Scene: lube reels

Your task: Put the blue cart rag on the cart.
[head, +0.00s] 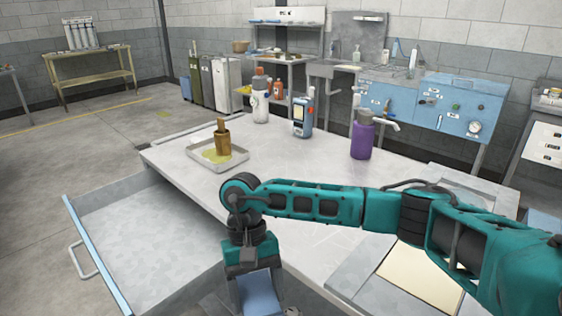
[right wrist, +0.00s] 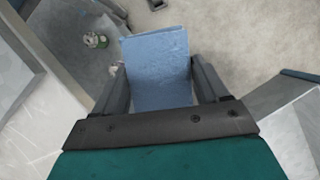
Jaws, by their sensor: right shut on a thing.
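The blue cart rag (right wrist: 158,62) is a flat folded piece between the two dark fingers of my right gripper (right wrist: 158,80), which is shut on it. In the head view the rag (head: 259,294) hangs below my right gripper (head: 252,262) at the bottom edge, in front of the grey-white worktop (head: 290,180). The wrist view shows floor and part of a grey surface beyond the rag, which looks clear of them. I cannot tell which thing here is the cart. My left gripper is not in view.
An open drawer (head: 150,225) juts out at the left of the worktop. The worktop's middle is clear.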

